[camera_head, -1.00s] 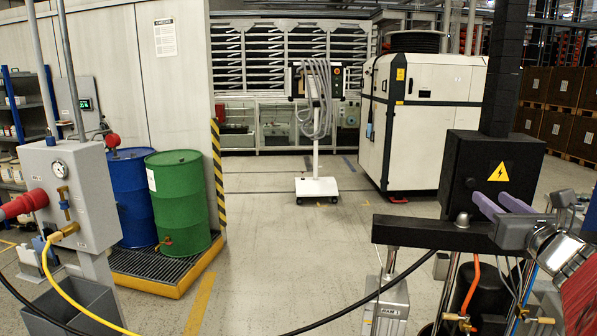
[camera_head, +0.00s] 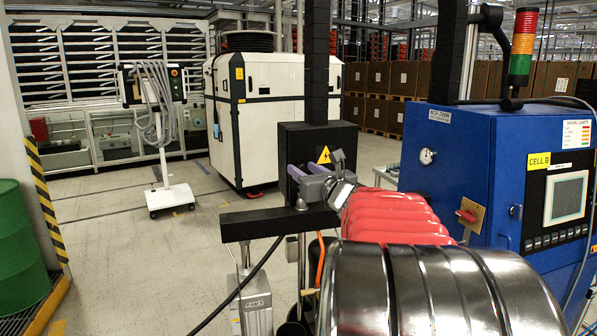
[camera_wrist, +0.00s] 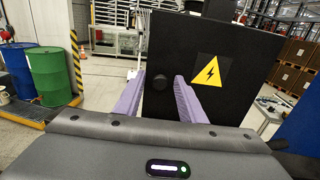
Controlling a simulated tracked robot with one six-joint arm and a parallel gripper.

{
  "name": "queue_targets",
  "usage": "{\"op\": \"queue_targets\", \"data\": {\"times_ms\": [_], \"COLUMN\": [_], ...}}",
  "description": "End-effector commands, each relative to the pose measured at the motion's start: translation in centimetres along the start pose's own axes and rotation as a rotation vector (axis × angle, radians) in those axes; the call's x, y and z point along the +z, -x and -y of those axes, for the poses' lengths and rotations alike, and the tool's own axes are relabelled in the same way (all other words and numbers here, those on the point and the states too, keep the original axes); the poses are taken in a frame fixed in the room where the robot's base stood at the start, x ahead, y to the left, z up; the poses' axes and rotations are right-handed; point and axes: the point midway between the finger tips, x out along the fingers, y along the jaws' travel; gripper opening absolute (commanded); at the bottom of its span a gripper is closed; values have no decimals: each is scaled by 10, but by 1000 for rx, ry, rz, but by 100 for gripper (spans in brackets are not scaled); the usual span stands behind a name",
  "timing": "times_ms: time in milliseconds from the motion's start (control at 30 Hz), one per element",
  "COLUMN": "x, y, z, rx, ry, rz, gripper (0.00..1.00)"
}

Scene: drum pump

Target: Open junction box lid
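The junction box (camera_head: 339,150) is a black box with a yellow lightning warning sign. It stands behind my gripper in the head view and fills the middle of the wrist view (camera_wrist: 240,50). A dark round knob (camera_wrist: 160,81) shows on its face. My gripper (camera_head: 293,172) has two purple fingers, which sit apart on either side of the knob in the wrist view (camera_wrist: 155,95). The fingers are open, with a clear gap between them. I cannot tell whether the fingertips touch the box. The lid's edge is not clear, and the face looks flat and closed.
A blue control cabinet (camera_head: 470,160) stands close on the right of my arm. A black beam (camera_head: 265,222) lies below the box. A white machine (camera_head: 255,115) and a wheeled stand (camera_head: 172,195) are farther back. A green drum (camera_head: 18,245) is at left.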

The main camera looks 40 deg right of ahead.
Motion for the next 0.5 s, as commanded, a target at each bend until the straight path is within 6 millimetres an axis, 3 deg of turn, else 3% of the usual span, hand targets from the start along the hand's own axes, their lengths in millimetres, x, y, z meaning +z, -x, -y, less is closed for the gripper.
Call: {"op": "queue_targets", "data": {"times_ms": [100,500], "x": [0,0], "y": [0,1], "z": [0,1], "rx": [-1,-1], "ry": [0,0], "rz": [0,0], "gripper": [36,8]}}
